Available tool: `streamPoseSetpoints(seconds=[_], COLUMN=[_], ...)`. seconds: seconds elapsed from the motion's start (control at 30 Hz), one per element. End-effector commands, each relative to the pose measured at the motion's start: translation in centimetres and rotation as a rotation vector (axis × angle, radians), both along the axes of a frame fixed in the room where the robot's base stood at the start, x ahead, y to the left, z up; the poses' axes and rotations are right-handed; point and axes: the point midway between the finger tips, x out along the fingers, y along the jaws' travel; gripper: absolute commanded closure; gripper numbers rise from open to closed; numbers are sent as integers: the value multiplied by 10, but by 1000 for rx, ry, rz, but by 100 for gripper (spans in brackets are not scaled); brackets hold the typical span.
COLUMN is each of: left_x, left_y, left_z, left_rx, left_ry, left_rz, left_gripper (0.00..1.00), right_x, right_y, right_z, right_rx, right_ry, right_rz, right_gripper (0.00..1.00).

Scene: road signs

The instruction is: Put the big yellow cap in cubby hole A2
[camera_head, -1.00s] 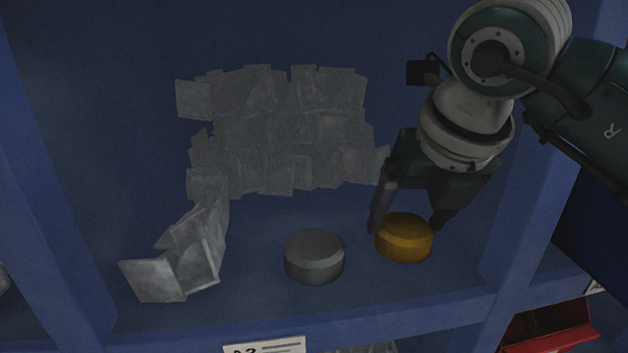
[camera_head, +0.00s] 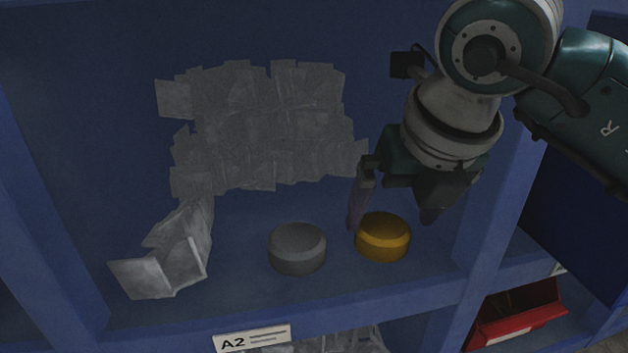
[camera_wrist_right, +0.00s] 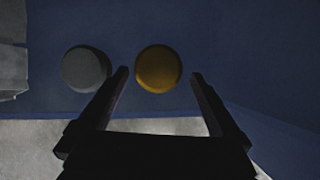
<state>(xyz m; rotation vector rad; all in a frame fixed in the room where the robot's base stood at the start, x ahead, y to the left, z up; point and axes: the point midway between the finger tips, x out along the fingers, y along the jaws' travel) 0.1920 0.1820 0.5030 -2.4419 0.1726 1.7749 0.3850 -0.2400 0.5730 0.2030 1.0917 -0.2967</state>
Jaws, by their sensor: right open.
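The yellow cap (camera_head: 383,238) sits on the floor of a blue cubby, and the label A2 (camera_head: 251,338) is on the shelf edge below it. A grey cap (camera_head: 297,248) of similar size stands to its left, a small gap apart. My right gripper (camera_head: 392,218) is open, just behind and above the yellow cap. In the right wrist view the yellow cap (camera_wrist_right: 159,69) lies just beyond and between the open fingertips (camera_wrist_right: 159,73), with no visible grip on it. My left gripper is not in view.
Clear plastic packets (camera_head: 275,125) are piled at the back of the cubby, and some lie at the left (camera_head: 165,260). A blue divider (camera_head: 490,215) stands right of the gripper. A red bin (camera_head: 515,315) is at lower right. The cubby's front floor is clear.

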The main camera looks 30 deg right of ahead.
Motion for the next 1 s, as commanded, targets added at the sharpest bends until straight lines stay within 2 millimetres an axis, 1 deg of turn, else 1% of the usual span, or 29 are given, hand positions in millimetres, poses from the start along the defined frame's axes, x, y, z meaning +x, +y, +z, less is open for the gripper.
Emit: streamPoseSetpoints(seconds=[0.03, 0.13, 0.23, 0.3, 0.4, 0.5, 0.6, 1.0], left_x=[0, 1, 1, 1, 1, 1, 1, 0], left_y=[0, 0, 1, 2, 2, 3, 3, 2], left_z=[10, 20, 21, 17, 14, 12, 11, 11], left_rx=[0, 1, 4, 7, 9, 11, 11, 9], left_ry=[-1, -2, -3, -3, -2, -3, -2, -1], left_rz=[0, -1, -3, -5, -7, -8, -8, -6], left_gripper=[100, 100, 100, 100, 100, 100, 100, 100], right_x=[-13, -37, -60, -73, -88, -97, -102, -103], right_y=[4, 12, 18, 23, 28, 31, 33, 33], right_z=[3, 3, 1, -1, -3, -2, -2, -1], right_rx=[-1, -1, -5, -5, -3, -1, 1, 0], right_ry=[7, 8, 5, 2, 1, 0, 2, 2], right_rz=[6, 6, 7, 8, 6, 5, 2, 1], right_gripper=[0, 0, 0, 0, 0, 0, 0, 0])
